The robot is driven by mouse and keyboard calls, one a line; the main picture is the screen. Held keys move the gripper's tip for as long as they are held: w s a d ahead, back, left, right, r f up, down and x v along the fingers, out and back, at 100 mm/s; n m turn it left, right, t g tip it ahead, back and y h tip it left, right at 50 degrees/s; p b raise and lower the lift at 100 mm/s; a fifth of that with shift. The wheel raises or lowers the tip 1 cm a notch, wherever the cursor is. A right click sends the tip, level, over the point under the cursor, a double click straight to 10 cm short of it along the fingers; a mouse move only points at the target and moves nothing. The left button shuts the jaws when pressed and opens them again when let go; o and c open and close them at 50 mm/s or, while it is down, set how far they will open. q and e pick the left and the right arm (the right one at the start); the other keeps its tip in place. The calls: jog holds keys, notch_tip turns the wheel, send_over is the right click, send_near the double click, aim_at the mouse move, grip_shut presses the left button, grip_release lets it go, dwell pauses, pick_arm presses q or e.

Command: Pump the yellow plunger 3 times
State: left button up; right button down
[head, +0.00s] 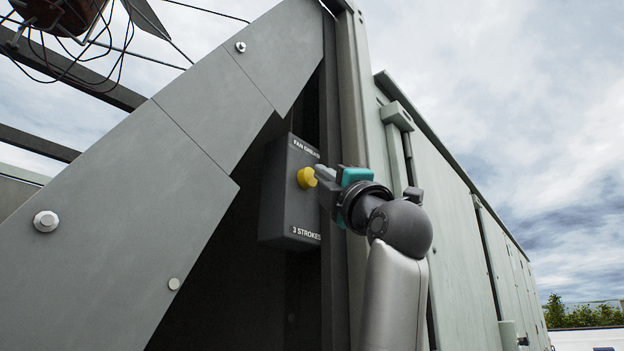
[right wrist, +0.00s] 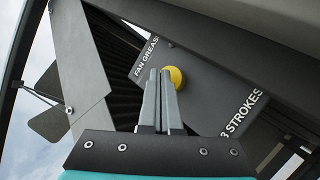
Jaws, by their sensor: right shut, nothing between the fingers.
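The yellow plunger (head: 307,178) sticks out of the front of a dark grey box (head: 283,205) marked "FAN GREASE" and "3 STROKES". My right gripper (head: 318,173) is shut and empty, with its fingertips right at the plunger. The right wrist view also shows the yellow plunger (right wrist: 174,77) just beyond and beside the shut fingertips (right wrist: 158,74), which partly cover it. I cannot tell whether the fingers touch it. How far the plunger is pressed in cannot be told. My left gripper is not in view.
A sloping grey panel (head: 150,185) with bolts stands left of the box. A grey-green upright post (head: 352,130) and a wall of panels (head: 465,190) stand close on the right. Wires and a rusty part (head: 62,14) hang at the upper left. Open sky lies beyond.

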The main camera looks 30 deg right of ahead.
jog(key=s, duration=0.1)
jog(key=s+d+b, duration=0.1)
jog(key=s, duration=0.2)
jog(key=shift+s+d, duration=0.25)
jog(key=shift+d, duration=0.15)
jog(key=shift+d, duration=0.1)
dwell(2.2)
jog(key=shift+w+a+p, duration=0.35)
jog(key=shift+w+p, duration=0.05)
jog(key=shift+w, duration=0.5)
jog(key=shift+w+a+p, duration=0.35)
jog(key=shift+w+a, duration=0.05)
jog(key=shift+w, duration=0.45)
jog(key=shift+w+a+p, duration=0.35)
jog(key=shift+w+p, duration=0.05)
jog(key=shift+w, duration=0.6)
dwell(1.1)
jog(key=shift+w+a, duration=0.2)
jog(key=shift+w, duration=0.05)
